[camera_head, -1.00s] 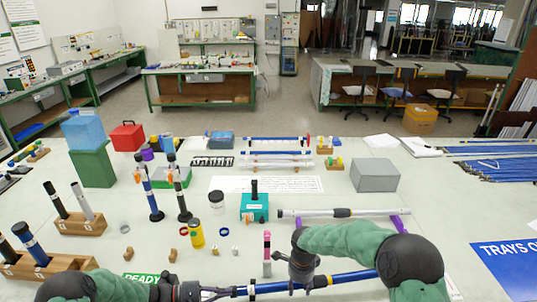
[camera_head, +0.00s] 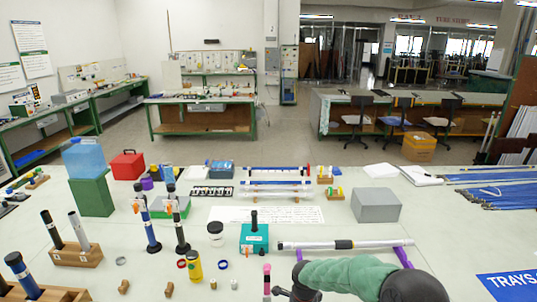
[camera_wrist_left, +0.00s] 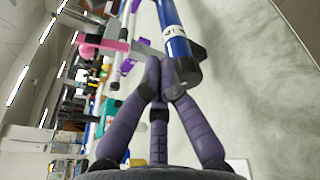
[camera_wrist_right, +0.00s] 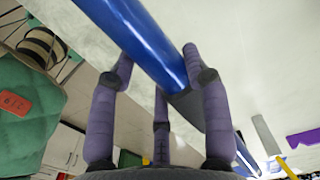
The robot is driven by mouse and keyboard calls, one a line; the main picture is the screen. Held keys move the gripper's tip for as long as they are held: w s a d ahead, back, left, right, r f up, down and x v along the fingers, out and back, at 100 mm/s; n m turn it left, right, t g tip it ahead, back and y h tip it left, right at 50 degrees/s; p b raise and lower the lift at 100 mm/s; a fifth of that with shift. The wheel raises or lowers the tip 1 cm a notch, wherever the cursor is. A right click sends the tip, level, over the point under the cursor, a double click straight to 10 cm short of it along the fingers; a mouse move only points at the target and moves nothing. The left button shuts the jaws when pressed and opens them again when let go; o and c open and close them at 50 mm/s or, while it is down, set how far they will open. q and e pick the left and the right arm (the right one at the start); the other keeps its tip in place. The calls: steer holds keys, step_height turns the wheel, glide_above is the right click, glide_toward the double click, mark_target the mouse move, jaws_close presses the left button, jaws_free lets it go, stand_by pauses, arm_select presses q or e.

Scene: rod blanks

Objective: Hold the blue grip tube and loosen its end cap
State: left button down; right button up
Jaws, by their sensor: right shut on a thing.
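The blue grip tube (camera_wrist_left: 175,32) runs down from the top of the left wrist view and ends in a dark end cap (camera_wrist_left: 187,72). My left gripper (camera_wrist_left: 163,78) has its fingertips close together beside this end, with no clear grip on the cap. In the right wrist view the blue tube (camera_wrist_right: 148,42) passes between the fingers of my right gripper (camera_wrist_right: 158,60), which is shut on it. A dark section of the tube shows by one fingertip. In the head view the tube and left gripper are out of frame; only part of my right arm shows.
A pink-topped post (camera_head: 267,280) stands near the right gripper; pink also shows in the left wrist view (camera_wrist_left: 110,45). Behind are a teal block (camera_head: 254,240), a silver rod (camera_head: 300,246) on purple supports and a grey box (camera_head: 376,205). Wooden racks (camera_head: 76,256) stand at the left.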

arm_select(q)
steer(key=shift+w+f+v, duration=0.1)
steer(key=shift+f+v, duration=0.1)
steer(key=shift+v, duration=0.8)
steer(key=shift+w+f+v, duration=0.15)
steer(key=shift+f+v, duration=0.05)
steer(key=shift+v, duration=0.8)
steer(key=shift+w+f+v, duration=0.1)
steer(key=shift+f+v, duration=0.05)
steer(key=shift+v, duration=0.85)
steer(key=shift+a, duration=0.1)
steer(key=shift+f+b, duration=0.6)
steer(key=shift+b, duration=0.05)
arm_select(e)
steer(key=shift+f, duration=0.75)
